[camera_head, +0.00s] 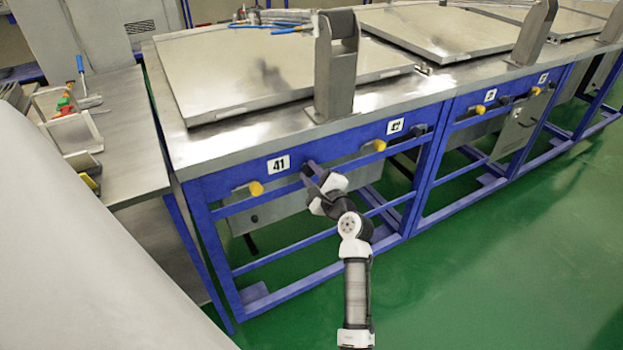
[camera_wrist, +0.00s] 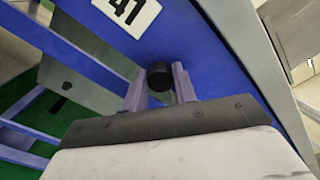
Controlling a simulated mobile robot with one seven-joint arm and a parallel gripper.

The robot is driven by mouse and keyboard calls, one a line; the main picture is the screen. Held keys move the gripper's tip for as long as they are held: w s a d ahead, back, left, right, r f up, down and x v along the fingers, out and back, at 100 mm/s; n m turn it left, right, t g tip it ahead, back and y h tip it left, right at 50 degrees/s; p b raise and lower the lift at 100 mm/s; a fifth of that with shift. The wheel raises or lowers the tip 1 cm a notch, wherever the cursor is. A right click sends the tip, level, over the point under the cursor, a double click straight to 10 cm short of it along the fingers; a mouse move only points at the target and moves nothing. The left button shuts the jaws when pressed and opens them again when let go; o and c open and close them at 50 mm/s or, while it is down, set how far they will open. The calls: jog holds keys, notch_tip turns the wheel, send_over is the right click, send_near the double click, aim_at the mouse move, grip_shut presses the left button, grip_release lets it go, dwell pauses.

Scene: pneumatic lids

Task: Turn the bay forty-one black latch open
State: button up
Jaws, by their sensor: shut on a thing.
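The number plate 41 (camera_head: 278,164) is on the blue front rail of the nearest bench, and it also shows at the top of the wrist view (camera_wrist: 128,12). The bay forty-one black latch (camera_wrist: 159,75) is a dark round knob on the blue rail, to the right of the plate. My gripper (camera_wrist: 160,84) has one finger on each side of the latch and is shut on it. In the head view my gripper (camera_head: 314,178) reaches the rail there and mostly hides the latch. The latch's turn angle cannot be told.
A yellow knob (camera_head: 256,188) sits left below plate 41. Another yellow knob (camera_head: 379,145) and a black knob (camera_head: 420,130) lie farther right. A metal lid (camera_head: 270,62) rests on the bench top behind a grey upright bracket (camera_head: 335,75). Green floor (camera_head: 480,270) is clear at right.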

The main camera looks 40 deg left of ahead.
jog(key=n+b, duration=0.3)
jog(key=n, duration=0.2)
jog(key=shift+f, duration=0.2)
jog(key=shift+r+n+b, duration=0.1)
jog(key=shift+n+b, duration=0.65)
jog(key=shift+n, duration=0.25)
jog(key=o, duration=1)
jog(key=shift+c, duration=0.2)
jog(key=b+v, duration=0.2)
jog(key=v, duration=1.2)
jog(key=shift+a, duration=0.1)
